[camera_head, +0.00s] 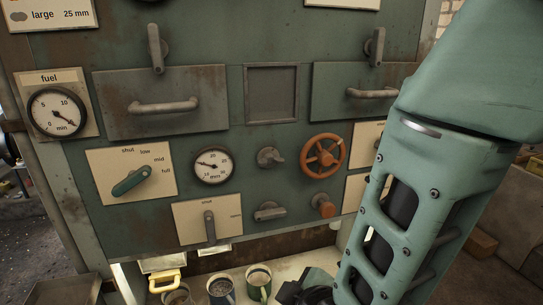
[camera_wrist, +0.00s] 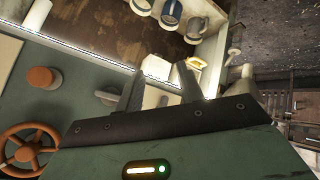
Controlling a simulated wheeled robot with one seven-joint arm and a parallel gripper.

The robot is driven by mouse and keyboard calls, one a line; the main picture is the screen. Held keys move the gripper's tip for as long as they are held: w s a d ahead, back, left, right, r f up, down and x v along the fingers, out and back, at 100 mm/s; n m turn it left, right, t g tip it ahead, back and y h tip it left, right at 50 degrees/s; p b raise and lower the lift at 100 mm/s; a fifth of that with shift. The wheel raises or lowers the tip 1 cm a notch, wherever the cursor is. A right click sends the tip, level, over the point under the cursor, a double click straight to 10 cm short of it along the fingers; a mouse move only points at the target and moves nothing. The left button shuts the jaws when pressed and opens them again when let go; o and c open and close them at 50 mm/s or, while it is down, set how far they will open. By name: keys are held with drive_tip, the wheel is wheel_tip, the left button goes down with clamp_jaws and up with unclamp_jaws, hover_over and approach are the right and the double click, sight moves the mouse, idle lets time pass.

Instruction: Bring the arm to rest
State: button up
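My arm, green with dark joints, crosses the right side of the head view in front of the panel. My gripper (camera_wrist: 160,72) shows in the wrist view as two dark fingers standing apart, with nothing seen between them. A cream label plate shows behind the gap. In the head view a dark part at the arm's lower end (camera_head: 304,287) is beside the cups, and its fingers are not clear there.
The green panel (camera_head: 230,150) carries an orange handwheel (camera_head: 323,156), a green lever (camera_head: 131,181), a fuel gauge (camera_head: 56,111) and drawers with handles. Below, cups (camera_head: 259,284) stand on a pale shelf near a yellow-handled object (camera_head: 167,281). The cups also show in the wrist view (camera_wrist: 171,12).

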drive_tip(key=s+d+r+m+g+h, duration=0.3)
drive_tip(key=s+d+r+m+g, duration=0.1)
drive_tip(key=s+d+r+g, duration=0.3)
drive_tip(key=s+d+r, duration=0.2)
drive_tip(key=s+d, duration=0.1)
drive_tip(key=s, duration=0.1)
drive_tip(key=shift+s+d+r+g, duration=0.25)
drive_tip(key=shift+d+r+g, duration=0.05)
drive_tip(key=shift+r+g, duration=0.1)
